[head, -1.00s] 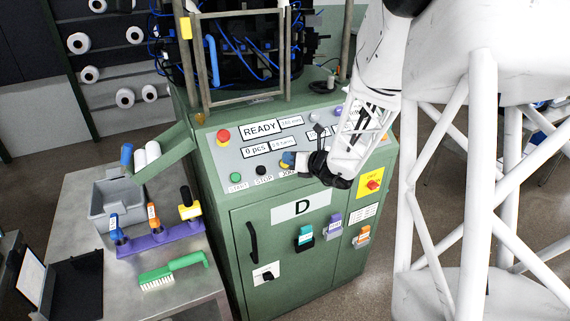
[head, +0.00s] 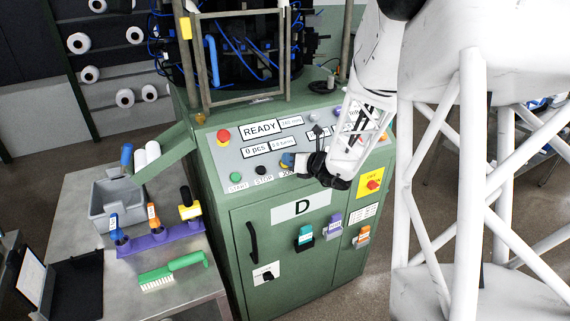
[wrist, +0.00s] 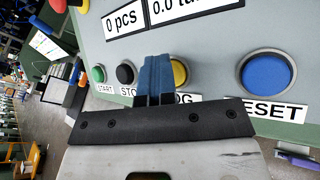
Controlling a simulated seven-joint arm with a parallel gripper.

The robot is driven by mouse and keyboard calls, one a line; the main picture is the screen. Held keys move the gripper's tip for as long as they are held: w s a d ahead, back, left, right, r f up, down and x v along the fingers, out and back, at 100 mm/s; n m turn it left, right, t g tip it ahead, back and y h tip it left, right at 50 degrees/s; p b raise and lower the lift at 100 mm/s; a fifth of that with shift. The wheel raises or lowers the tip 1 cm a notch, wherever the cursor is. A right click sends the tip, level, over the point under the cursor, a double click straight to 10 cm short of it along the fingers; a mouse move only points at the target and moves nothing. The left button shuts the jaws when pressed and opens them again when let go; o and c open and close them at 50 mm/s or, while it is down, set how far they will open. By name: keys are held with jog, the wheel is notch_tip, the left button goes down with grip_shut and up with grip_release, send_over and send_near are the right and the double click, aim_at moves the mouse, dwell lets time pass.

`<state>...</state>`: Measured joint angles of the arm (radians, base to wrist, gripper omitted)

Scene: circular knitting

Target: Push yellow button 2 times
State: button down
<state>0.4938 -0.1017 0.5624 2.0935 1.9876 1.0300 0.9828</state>
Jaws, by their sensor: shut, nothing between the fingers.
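The yellow button (wrist: 180,73) is round and sits on the sloped grey control panel, between the black STOP button (wrist: 126,74) and the blue RESET button (wrist: 267,73). In the wrist view my gripper (wrist: 155,72) is shut and empty. Its blue fingertips overlap the left part of the yellow button and partly cover its JOG label. I cannot tell whether the tips touch the button. In the head view my gripper (head: 287,160) is low over the panel, and the yellow button is hidden or too small to make out.
The green START button (wrist: 98,73) is left of STOP. A red mushroom button (head: 223,137) and a READY display (head: 260,130) are higher on the panel. A yellow plate with a red switch (head: 373,184) is at the right. A side table (head: 190,285) holds a grey bin and a green brush.

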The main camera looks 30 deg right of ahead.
dwell(0.4)
jog(key=shift+s+r, duration=0.25)
jog(key=shift+r, duration=0.15)
jog(key=shift+s+r, duration=0.55)
jog(key=shift+r, duration=0.25)
jog(key=shift+s+r, duration=0.6)
jog(key=shift+r, duration=0.2)
jog(key=shift+s+r, duration=0.55)
jog(key=shift+r, duration=0.25)
